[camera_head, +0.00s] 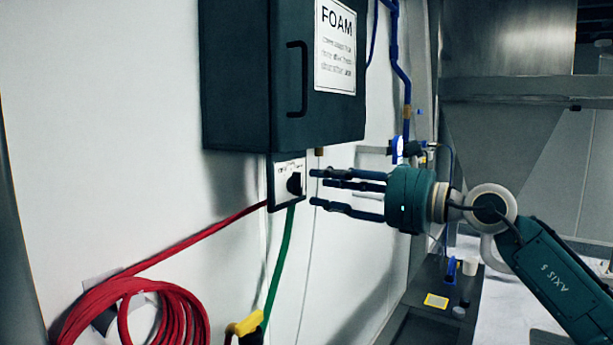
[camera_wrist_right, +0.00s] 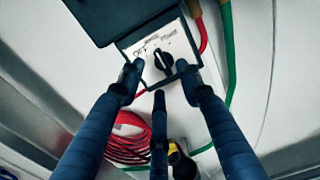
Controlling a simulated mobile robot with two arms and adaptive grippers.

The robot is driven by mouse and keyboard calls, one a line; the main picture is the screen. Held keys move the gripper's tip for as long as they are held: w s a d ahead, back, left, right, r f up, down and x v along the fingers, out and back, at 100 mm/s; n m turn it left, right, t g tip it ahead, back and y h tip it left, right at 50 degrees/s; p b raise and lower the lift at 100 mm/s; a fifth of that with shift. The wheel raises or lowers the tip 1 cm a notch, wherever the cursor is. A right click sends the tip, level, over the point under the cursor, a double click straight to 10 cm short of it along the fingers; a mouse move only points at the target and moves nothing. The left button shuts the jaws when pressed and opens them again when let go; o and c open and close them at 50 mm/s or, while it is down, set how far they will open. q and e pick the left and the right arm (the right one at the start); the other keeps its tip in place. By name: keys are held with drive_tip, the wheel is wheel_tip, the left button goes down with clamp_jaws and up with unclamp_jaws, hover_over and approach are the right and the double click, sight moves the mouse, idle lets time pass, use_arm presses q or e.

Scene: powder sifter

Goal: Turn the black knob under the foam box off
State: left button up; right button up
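The dark foam box (camera_head: 240,75) hangs on the white wall in the head view, with a "FOAM" label on its front. Under it is a small white-faced switch plate with the black knob (camera_head: 294,184). The right wrist view also shows the black knob (camera_wrist_right: 163,62), with its pointer slanting and printed text around it. My right gripper (camera_head: 316,187) points at the knob from the right, its fingers spread and a small gap short of it. In the right wrist view the fingers are apart, with nothing between them. My left gripper is not in view.
A red hose (camera_head: 170,310) hangs coiled at lower left, and a green hose (camera_head: 280,265) runs down from the switch plate. A yellow-and-black nozzle (camera_head: 246,325) is at the bottom. Blue pipes (camera_head: 400,70) and a dark bench (camera_head: 435,285) are to the right.

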sight(300, 183)
drive_tip(key=p+x, duration=0.1)
drive_tip(key=x, duration=0.4)
clamp_jaws()
